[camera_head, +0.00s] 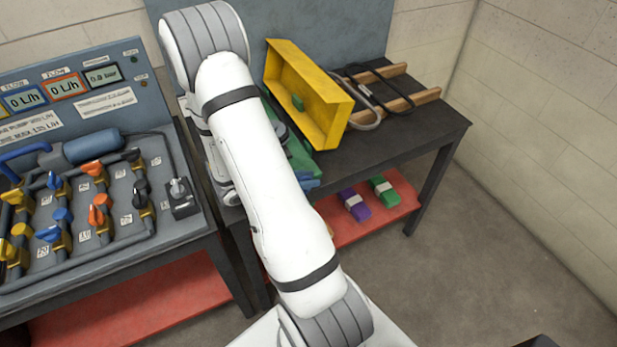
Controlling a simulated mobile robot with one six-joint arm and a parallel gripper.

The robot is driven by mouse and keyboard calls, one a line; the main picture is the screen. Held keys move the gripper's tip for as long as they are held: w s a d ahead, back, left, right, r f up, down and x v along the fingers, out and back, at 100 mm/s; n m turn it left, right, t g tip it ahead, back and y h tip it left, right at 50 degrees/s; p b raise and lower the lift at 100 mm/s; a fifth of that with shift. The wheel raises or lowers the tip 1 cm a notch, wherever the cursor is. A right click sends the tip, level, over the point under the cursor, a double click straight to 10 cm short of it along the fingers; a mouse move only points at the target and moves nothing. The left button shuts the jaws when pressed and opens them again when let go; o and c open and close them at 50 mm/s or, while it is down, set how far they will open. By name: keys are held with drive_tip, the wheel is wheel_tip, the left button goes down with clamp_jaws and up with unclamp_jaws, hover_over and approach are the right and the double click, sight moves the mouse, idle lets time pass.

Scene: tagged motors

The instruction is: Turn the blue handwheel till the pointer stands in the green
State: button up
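I cannot make out a blue handwheel, nor a dial with a pointer and a green zone. On the left bench, several blue valve handles (62,214) sit among orange and yellow ones on grey pipes; they look like levers or knobs. A blue part (308,181) shows beside my arm on the right bench, mostly hidden, and I cannot tell what it is. My white arm crosses the middle of the view and hides part of both benches. My gripper does not show.
The left panel carries digital displays (66,87). On the right bench (415,135) are a tilted yellow bin (318,80), a green object (300,158) and a wooden frame (408,98). Purple (354,204) and green (384,190) blocks lie on its red lower shelf.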

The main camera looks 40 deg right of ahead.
drive_tip(key=shift+c, duration=0.4)
clamp_jaws()
drive_tip(key=shift+d, duration=0.2)
drive_tip(key=shift+y, duration=0.4)
drive_tip(key=y, duration=0.1)
drive_tip(key=y+p, duration=0.1)
drive_tip(key=shift+s+d+f+t+y, duration=0.1)
drive_tip(key=shift+d+f+t+y, duration=0.1)
drive_tip(key=shift+t+y, duration=0.15)
drive_tip(key=shift+f+t+y+p, duration=0.2)
drive_tip(key=shift+y+p, duration=0.2)
drive_tip(key=shift+y, duration=0.3)
drive_tip(key=shift+f+t+y+p, duration=0.2)
drive_tip(key=shift+y+p, duration=0.2)
drive_tip(key=shift+y, duration=0.25)
